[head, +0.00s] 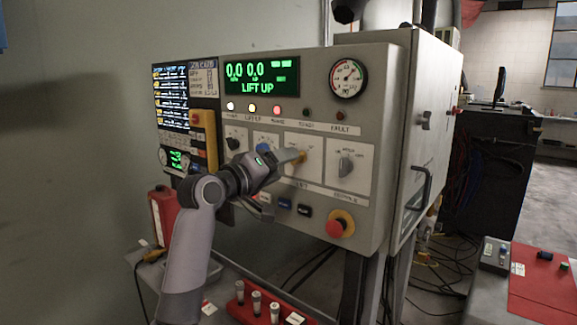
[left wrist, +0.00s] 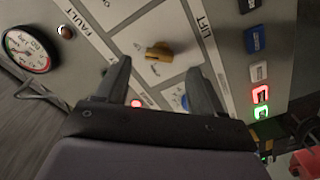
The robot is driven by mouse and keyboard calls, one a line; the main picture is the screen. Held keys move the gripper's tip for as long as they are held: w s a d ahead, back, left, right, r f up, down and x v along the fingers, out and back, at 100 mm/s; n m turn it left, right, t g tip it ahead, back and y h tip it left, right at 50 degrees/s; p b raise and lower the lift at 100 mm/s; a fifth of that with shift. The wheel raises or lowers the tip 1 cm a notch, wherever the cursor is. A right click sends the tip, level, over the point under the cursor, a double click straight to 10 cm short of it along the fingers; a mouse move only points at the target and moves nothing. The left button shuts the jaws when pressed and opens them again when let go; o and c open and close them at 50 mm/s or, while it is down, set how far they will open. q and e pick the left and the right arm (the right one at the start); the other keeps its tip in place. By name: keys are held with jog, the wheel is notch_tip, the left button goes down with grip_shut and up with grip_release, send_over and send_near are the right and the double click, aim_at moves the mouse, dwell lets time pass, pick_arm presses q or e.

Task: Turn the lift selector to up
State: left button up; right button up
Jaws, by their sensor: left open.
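The yellow selector knob (head: 301,157) is on the front of the grey control panel (head: 385,130), above a label that seems to read LIFT. In the left wrist view the yellow knob (left wrist: 158,52) lies just beyond and between my fingertips, its pointer angled across its square. My left gripper (head: 279,174) is open and empty in front of the panel, with its fingers (left wrist: 160,75) apart and not closed on the knob. The green display (head: 260,76) reads LIFT UP. In the head view one finger partly covers the knob. My right gripper is not in view.
A blue knob (head: 262,148) and a black knob (head: 233,142) are left of the yellow one, a grey knob (head: 346,163) right. A red stop button (head: 335,228) and small push buttons (head: 284,204) sit below. A red tray (head: 250,308) with grey pieces stands under the panel.

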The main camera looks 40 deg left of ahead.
pick_arm(q)
jog(key=shift+s, duration=0.9)
jog(key=s+d+f+m+g, duration=0.2)
jog(key=d+f+m, duration=0.15)
jog(key=f, duration=1.05)
jog(key=s+d+f+m+g, duration=0.2)
jog(key=s+d+f, duration=0.15)
jog(key=f, duration=1.05)
jog(key=s+d+f+m+g, duration=0.1)
jog(key=s+d+f+m, duration=0.1)
jog(key=s+d+f, duration=0.2)
jog(key=s+d+f+m+g, duration=0.1)
jog(key=s+d+f, duration=0.3)
jog(key=s+f, duration=0.4)
jog(key=s+d+f+m+g+h+p, duration=0.1)
jog(key=s+d+f+m, duration=0.2)
jog(key=s+f, duration=0.3)
jog(key=s+d, duration=0.1)
jog(key=s, duration=0.2)
jog(key=shift+s+f, duration=0.25)
jog(key=shift+s, duration=0.1)
jog(key=c, duration=0.5)
jog(key=shift+w+d, duration=0.1)
